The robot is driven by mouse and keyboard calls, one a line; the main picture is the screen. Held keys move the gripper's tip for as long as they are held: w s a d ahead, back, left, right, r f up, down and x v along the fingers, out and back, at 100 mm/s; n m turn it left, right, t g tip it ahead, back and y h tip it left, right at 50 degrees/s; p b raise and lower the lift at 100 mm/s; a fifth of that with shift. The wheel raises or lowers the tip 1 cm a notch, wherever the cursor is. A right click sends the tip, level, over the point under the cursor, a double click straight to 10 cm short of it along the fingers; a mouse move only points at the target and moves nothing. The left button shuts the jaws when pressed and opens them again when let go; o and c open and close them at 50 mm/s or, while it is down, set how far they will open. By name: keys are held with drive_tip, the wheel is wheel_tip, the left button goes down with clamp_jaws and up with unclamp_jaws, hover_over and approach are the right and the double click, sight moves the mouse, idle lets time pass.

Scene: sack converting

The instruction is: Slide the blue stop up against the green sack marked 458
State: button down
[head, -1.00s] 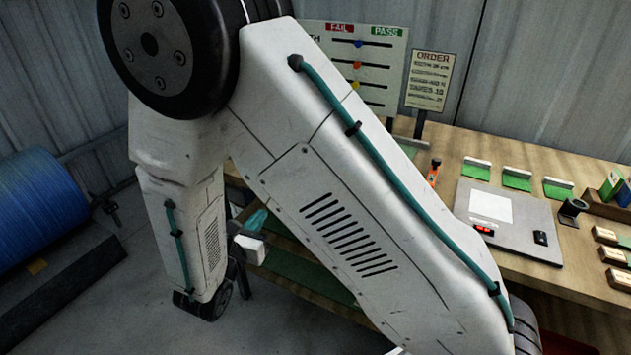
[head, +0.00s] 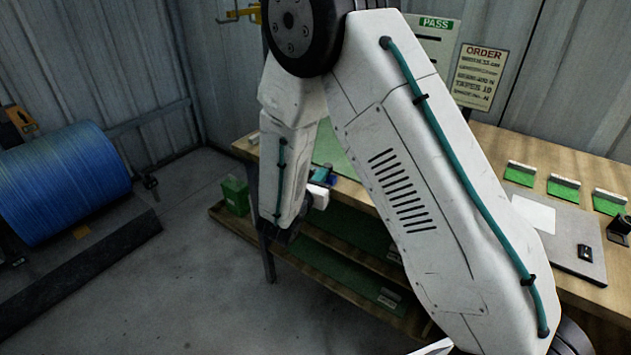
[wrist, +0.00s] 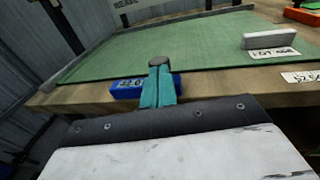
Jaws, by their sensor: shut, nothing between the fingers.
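The blue stop (wrist: 129,89) is a small block with a pale label at the near edge of the bench in the wrist view. The green sack (wrist: 200,57) lies flat just beyond it; a pale block on it carries a tag (wrist: 272,53) starting "LOT", its number hard to read. My gripper (wrist: 160,70) has its teal fingers shut and empty, in front of the stop and hiding part of it. I cannot tell whether they touch. In the head view my gripper (head: 322,174) is by the bench's left end, and the sack (head: 335,150) is partly behind my arm.
A printed label (wrist: 300,77) sits on the bench's front edge. Below the bench is a shelf (head: 340,255) with green sheets and a green bin (head: 236,195). The floor (head: 190,280) between is clear.

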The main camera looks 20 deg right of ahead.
drive_tip(key=shift+d, duration=0.1)
drive_tip(key=shift+x, duration=0.95)
drive_tip(key=shift+d, duration=0.1)
